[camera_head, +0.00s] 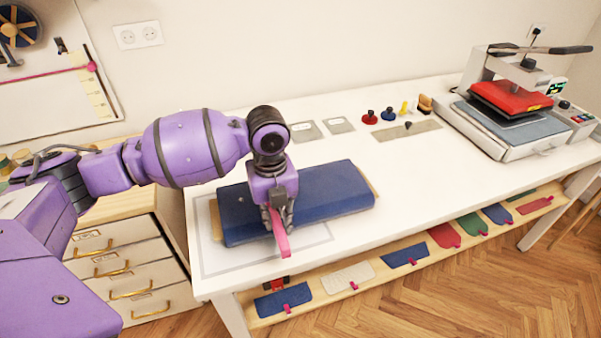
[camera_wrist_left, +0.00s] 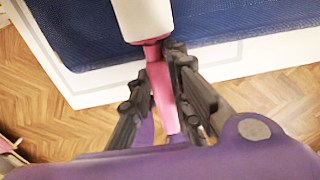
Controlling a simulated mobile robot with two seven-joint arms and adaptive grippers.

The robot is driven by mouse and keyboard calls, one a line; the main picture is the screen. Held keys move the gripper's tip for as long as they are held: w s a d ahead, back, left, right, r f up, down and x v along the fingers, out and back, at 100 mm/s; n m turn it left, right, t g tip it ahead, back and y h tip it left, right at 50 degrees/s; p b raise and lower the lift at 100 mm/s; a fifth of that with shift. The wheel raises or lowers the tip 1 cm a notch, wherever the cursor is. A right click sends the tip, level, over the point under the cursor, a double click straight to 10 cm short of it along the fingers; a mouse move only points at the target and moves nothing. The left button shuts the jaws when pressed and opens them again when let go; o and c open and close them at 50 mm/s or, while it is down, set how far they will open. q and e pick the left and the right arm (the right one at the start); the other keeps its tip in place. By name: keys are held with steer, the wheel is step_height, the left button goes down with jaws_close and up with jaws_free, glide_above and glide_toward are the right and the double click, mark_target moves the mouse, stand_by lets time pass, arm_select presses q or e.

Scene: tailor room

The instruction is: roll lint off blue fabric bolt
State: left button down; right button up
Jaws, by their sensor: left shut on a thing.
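The blue fabric bolt (camera_head: 325,190) lies flat near the left end of the white table (camera_head: 430,178). A brown board end shows at its right side. My left gripper (camera_head: 278,222) points down at the bolt's front part. It is shut on the pink handle of the lint roller (camera_head: 282,244). In the left wrist view, the roller's white cylinder (camera_wrist_left: 143,18) is over the blue cloth (camera_wrist_left: 75,30), and the handle sits between the fingers (camera_wrist_left: 160,95). I cannot tell whether the cylinder touches the cloth. My right gripper is not in view.
A red-topped heat press (camera_head: 510,95) stands at the far right. Small knobbed tools (camera_head: 388,114) and grey plates (camera_head: 408,131) lie along the back. A low shelf holds several coloured swatches (camera_head: 405,256). A drawer cabinet (camera_head: 120,265) stands left. The table's middle is clear.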

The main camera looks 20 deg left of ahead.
arm_select(q)
steer(key=shift+s+a+f, duration=0.1)
steer(key=shift+s+a, duration=0.35)
steer(key=shift+a, duration=0.2)
steer(key=shift+s+a, duration=0.4)
steer(key=shift+a, duration=0.25)
steer(key=shift+s+a, duration=0.55)
steer(key=shift+a, duration=0.3)
steer(key=shift+s+a, duration=0.5)
steer(key=shift+a, duration=0.3)
steer(key=shift+s+a, duration=0.55)
steer(key=shift+a, duration=0.3)
step_height(320, 180, up, 7)
steer(key=s+d, duration=0.5)
steer(key=s, duration=0.3)
steer(key=shift+s+d, duration=0.15)
steer(key=shift+d, duration=0.1)
stand_by(0.7)
stand_by(0.4)
